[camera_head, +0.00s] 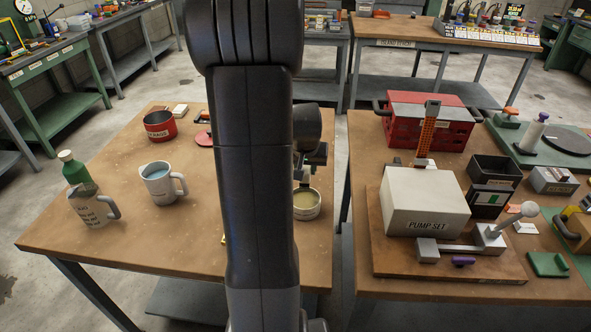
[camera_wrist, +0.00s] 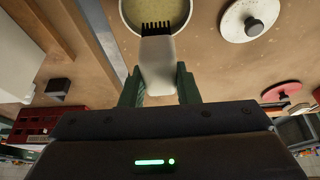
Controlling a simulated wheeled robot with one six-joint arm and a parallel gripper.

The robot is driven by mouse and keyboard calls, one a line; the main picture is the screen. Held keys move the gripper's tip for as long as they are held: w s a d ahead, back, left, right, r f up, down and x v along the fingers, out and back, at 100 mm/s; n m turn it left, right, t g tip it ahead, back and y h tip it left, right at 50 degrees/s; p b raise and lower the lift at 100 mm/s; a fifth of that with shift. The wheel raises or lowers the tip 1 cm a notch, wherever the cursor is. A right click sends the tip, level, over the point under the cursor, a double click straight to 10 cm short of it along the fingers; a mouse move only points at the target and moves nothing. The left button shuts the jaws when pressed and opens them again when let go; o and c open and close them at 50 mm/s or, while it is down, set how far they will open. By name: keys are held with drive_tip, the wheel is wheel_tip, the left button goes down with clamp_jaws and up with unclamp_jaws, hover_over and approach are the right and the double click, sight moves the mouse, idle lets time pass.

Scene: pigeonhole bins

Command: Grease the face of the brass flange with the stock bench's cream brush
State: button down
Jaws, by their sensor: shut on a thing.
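My gripper (camera_wrist: 159,88) is shut on a cream brush (camera_wrist: 157,62) in the wrist view, with one green finger on each side of its pale handle. The dark bristles point away from my gripper and lie over the mouth of a round pot (camera_wrist: 124,12) holding a pale yellowish substance. I cannot tell whether the bristles touch it. The pot also shows in the head view (camera_head: 306,213), just right of my arm, on the left table. My arm hides much of the middle there, including the brush. I cannot make out a brass flange in either view.
Across a gap, the right table bears the pump set box (camera_head: 415,197), a red crate (camera_head: 405,112) and several fixtures.

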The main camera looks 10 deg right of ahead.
sight(306, 180)
drive_tip(key=shift+f+b, duration=1.5)
drive_tip(key=shift+f, duration=0.75)
drive_tip(key=shift+f+b, duration=1.15)
drive_tip(key=shift+f, duration=0.05)
drive_tip(key=c, duration=1)
unclamp_jaws()
drive_tip(key=shift+c, duration=0.5)
drive_tip(key=shift+c, duration=1.4)
drive_tip(key=shift+r, duration=0.15)
drive_tip(key=c, duration=0.7)
drive_tip(key=shift+c, duration=0.4)
drive_tip(key=shift+s, duration=0.1)
